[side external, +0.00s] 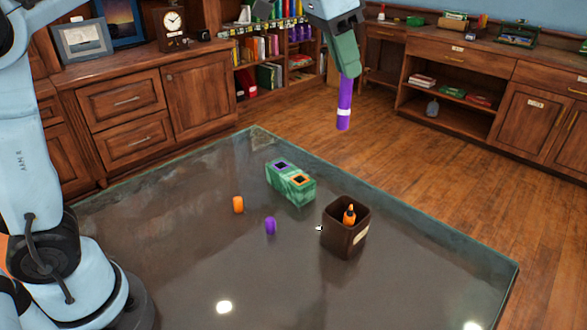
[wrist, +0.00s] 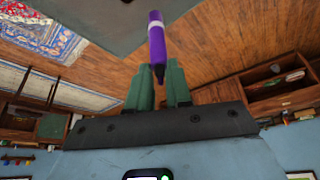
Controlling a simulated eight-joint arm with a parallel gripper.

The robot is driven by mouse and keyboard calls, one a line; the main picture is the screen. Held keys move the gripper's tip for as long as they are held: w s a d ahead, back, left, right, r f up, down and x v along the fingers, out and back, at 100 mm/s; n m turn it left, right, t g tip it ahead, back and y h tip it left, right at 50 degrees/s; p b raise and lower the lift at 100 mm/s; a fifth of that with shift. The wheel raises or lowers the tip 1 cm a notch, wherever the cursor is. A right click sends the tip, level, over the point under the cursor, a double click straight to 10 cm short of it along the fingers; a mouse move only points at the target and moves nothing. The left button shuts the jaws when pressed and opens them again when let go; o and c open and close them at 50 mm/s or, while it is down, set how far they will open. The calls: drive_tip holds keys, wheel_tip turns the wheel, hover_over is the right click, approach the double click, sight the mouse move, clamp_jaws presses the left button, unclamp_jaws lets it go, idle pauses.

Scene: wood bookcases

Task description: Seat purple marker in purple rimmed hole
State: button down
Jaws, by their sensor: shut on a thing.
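My gripper (side external: 348,68) is shut on the purple marker (side external: 344,103) and holds it high above the table, hanging nearly upright. The marker has a white band near its lower end. In the wrist view the marker (wrist: 156,38) sticks out beyond the green fingers (wrist: 158,88), with a dark tapered end near them. A green marbled block (side external: 292,188) stands on the table, below and left of the marker in the side view. Its top has a purple rimmed hole (side external: 281,165) and an orange rimmed hole (side external: 300,179). Both holes look empty.
A dark brown cup (side external: 344,238) holding an orange marker (side external: 349,214) stands right of the block. A loose orange cap (side external: 238,204) and purple cap (side external: 270,225) are on the glossy table (side external: 160,260). Bookcases and cabinets stand beyond. The table's near left is mostly clear.

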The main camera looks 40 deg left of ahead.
drive_tip(key=w+a+n+y, duration=0.25)
drive_tip(key=a+n, duration=0.45)
drive_tip(key=a, duration=1.1)
wheel_tip(320, 180, down, 22)
drive_tip(key=shift+s+f+t, duration=0.2)
drive_tip(key=shift+s+t, duration=0.05)
drive_tip(key=shift+t, duration=0.15)
drive_tip(key=shift+a+f, duration=0.1)
drive_tip(key=c, duration=1.5)
unclamp_jaws()
drive_tip(key=shift+f, duration=0.1)
drive_tip(key=o, duration=0.5)
drive_tip(key=shift+c, duration=0.2)
